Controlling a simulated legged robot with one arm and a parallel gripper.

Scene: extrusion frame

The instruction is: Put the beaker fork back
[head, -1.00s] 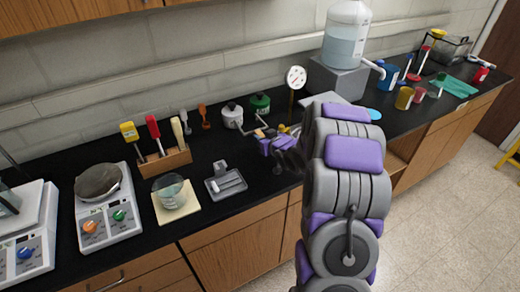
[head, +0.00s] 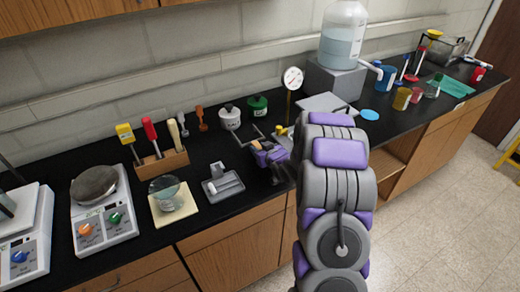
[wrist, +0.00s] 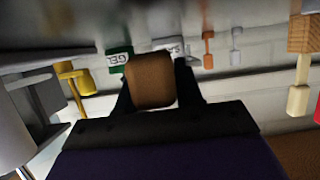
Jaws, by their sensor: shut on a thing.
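My gripper (head: 262,150) is over the black counter, right of the small grey tray and in front of the white and green lidded jars. It is shut on a brown handle (wrist: 151,80), which I take to be the beaker fork's; the handle sits between both fingers in the wrist view. A thin dark wire part shows left of the gripper in the head view; my gripper hides most of the fork. A wooden block (head: 163,164) at left holds upright tools with yellow (head: 125,133), red (head: 149,128) and cream (head: 174,131) handles.
A beaker (head: 172,193) stands on a pale pad left of the grey tray (head: 222,184). The white jar (head: 229,117), green jar (head: 257,106) and dial gauge (head: 292,80) stand behind my gripper. A scale (head: 103,210) is farther left. Dark counter shows between block and gripper.

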